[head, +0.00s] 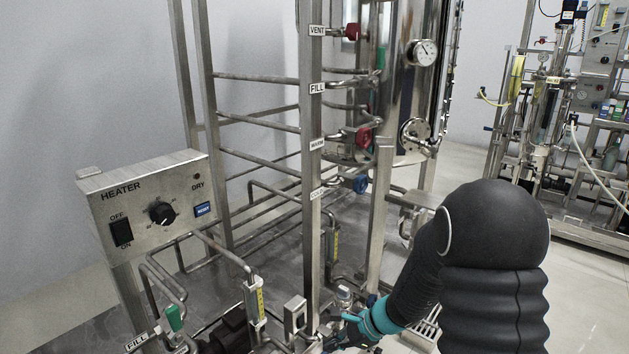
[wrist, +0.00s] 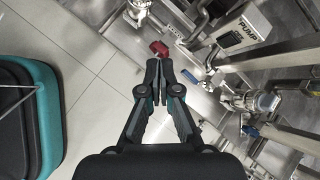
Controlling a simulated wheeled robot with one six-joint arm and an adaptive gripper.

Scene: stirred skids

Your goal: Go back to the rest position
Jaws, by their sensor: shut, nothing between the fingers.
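My gripper (wrist: 157,72) is shut and empty in the wrist view, its dark fingertips together. A red valve handle (wrist: 159,49) shows just beyond the fingertips; I cannot tell whether they touch it. In the head view my black arm reaches down at the lower right, and my gripper (head: 338,330) is low among the pipes at the foot of the skid. Its fingertips are small and partly lost against the pipework there.
A heater box (head: 155,205) stands at the left, beside upright steel posts (head: 312,170) and pipes. A steel tank (head: 412,90) stands behind. A PUMP box (wrist: 240,38) and a blue handle (wrist: 250,131) are right of my gripper.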

